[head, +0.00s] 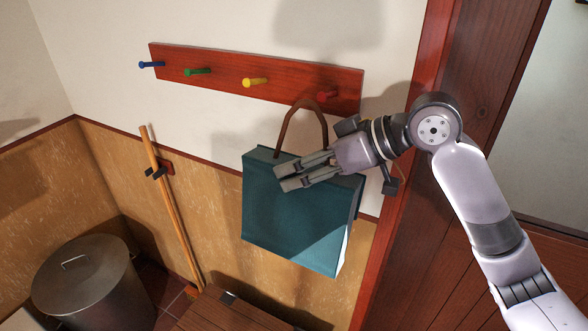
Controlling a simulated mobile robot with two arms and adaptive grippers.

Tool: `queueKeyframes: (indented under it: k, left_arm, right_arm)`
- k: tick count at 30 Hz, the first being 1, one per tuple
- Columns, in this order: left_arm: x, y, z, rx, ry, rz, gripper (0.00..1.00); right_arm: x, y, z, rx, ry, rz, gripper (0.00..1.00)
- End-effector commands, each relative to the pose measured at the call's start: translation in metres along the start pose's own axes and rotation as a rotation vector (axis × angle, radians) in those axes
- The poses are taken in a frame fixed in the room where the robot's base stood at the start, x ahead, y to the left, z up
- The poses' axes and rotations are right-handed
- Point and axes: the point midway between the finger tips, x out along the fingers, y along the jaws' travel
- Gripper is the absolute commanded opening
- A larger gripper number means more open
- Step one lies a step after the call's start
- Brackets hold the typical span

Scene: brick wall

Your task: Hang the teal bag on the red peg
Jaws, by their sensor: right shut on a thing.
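The teal bag (293,225) hangs upright in front of the wall, with its brown handle loop (284,128) standing up above it. My right gripper (283,177) comes in from the right and is shut on the bag near its upper edge; its fingers cover part of the top and of the handle's base. The red peg (325,96) is at the right end of the wooden rack, just right of the handle's top in the picture. I cannot tell whether the handle is around the peg or only in front of it. My left gripper is not in view.
The red-brown rack (225,78) also has blue (150,64), green (197,71) and yellow (254,82) pegs, all bare. A wooden pole (172,210), a metal bin (85,280) and a wooden chest (230,315) stand below. A door frame (405,200) is close on the right.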

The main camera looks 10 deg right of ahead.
Motion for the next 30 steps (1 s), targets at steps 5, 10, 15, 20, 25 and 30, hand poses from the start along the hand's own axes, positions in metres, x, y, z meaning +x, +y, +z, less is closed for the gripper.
queueKeyframes:
  k: [5,10,15,20,25,30]
  left_arm:
    - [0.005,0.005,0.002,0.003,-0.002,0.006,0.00]
    - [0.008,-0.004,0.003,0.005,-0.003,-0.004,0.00]
    - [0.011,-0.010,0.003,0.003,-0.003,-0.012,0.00]
    - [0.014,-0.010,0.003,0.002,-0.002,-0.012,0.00]
    - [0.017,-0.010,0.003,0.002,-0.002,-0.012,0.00]
    - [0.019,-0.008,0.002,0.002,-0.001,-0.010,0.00]
  right_arm:
    - [-0.001,0.009,-0.003,-0.001,0.007,-0.001,0.00]
    - [-0.002,0.018,-0.004,0.000,0.007,-0.001,0.00]
    - [-0.002,0.028,-0.005,-0.001,0.008,0.000,0.00]
    - [-0.003,0.036,-0.006,-0.001,0.008,0.000,0.00]
    - [-0.003,0.045,-0.007,-0.001,0.007,-0.001,0.00]
    - [-0.004,0.054,-0.007,0.000,0.007,-0.002,0.00]
